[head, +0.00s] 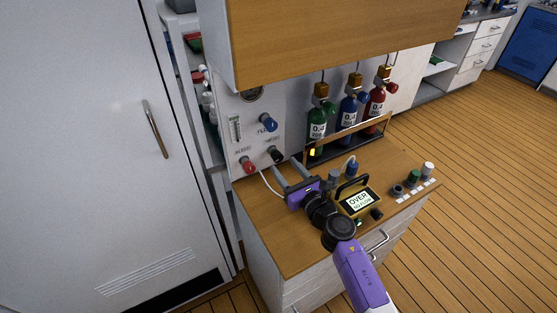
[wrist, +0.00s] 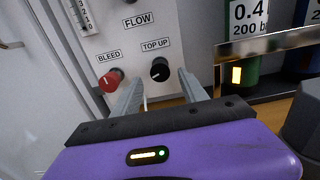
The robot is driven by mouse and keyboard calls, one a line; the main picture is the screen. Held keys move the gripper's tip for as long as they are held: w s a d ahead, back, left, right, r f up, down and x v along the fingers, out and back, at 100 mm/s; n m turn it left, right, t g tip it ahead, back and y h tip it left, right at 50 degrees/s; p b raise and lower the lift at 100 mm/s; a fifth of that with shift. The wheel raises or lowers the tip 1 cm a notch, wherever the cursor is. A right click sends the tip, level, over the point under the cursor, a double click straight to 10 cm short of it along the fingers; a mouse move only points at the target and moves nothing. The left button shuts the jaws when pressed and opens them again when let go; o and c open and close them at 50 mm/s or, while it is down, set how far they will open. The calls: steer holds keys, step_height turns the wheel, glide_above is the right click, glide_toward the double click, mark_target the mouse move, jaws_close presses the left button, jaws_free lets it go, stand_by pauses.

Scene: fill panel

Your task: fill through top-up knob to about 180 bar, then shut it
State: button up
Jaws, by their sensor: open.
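The black TOP UP knob (wrist: 160,70) sits low on the white panel (wrist: 130,48), its white pointer line towards its lower edge. It also shows in the head view (head: 276,156). My gripper (wrist: 161,78) is open and empty, and its fingertips appear either side of the knob in the wrist view; contact cannot be told. The head view shows my gripper (head: 287,165) just below the knob. A round gauge (head: 252,94) is mostly hidden by the overhead cabinet, so its reading is not visible. A yellow-framed display (head: 358,201) reads OVER, with smaller unclear text below.
The red BLEED knob (wrist: 111,81) is left of TOP UP, and the blue FLOW knob (head: 268,122) is above. Green (head: 317,120), blue (head: 348,108) and red (head: 376,100) bottles stand behind a rail. Small caps (head: 413,178) sit on the counter (head: 285,240). A wooden cabinet (head: 340,40) overhangs.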

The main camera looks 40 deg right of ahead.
mark_target(279, 160)
steer(key=shift+x, duration=1.95)
